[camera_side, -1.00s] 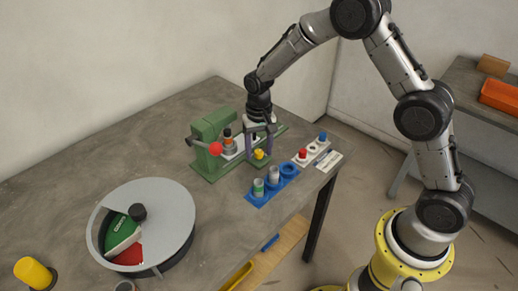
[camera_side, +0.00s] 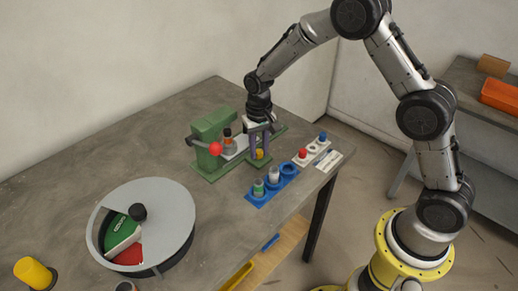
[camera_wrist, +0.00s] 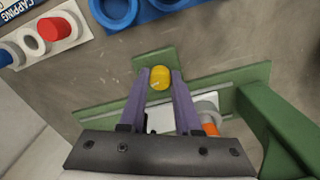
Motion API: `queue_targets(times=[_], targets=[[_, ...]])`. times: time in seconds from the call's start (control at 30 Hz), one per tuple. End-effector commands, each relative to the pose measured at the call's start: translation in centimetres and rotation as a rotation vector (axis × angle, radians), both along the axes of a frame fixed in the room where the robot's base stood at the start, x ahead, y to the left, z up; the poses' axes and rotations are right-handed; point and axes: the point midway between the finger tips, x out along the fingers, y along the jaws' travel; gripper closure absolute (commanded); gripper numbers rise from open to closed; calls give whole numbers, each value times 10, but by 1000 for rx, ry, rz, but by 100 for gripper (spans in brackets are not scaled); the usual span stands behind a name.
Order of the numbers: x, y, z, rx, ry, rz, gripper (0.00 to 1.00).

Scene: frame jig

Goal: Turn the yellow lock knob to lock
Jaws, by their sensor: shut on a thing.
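The yellow lock knob (camera_wrist: 161,77) is a small round knob on a green part of the jig, between the tips of my gripper in the wrist view. My gripper (camera_wrist: 160,84) points down at it, with its purple fingers shut on the knob's two sides. In the side view the knob (camera_side: 259,154) shows low between the fingers of my gripper (camera_side: 258,153), partly covered by them. The green jig (camera_side: 211,125) stands around it. Whether the knob is at its locked angle cannot be told.
Left of my gripper, a lever with a red ball (camera_side: 215,148) sticks out of the jig. A blue holder (camera_side: 258,199) with cylinders and a white holder (camera_side: 309,157) with red and blue caps stand close by. A grey round turntable (camera_side: 165,208) is at front left.

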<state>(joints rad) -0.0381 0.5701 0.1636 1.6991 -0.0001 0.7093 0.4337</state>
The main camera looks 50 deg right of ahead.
Motion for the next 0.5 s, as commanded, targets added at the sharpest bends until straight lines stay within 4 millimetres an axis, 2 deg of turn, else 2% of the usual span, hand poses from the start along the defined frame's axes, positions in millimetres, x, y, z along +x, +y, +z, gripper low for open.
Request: queue_targets(times=[0.5], targets=[[1,-1,1,0,-3,465,100]])
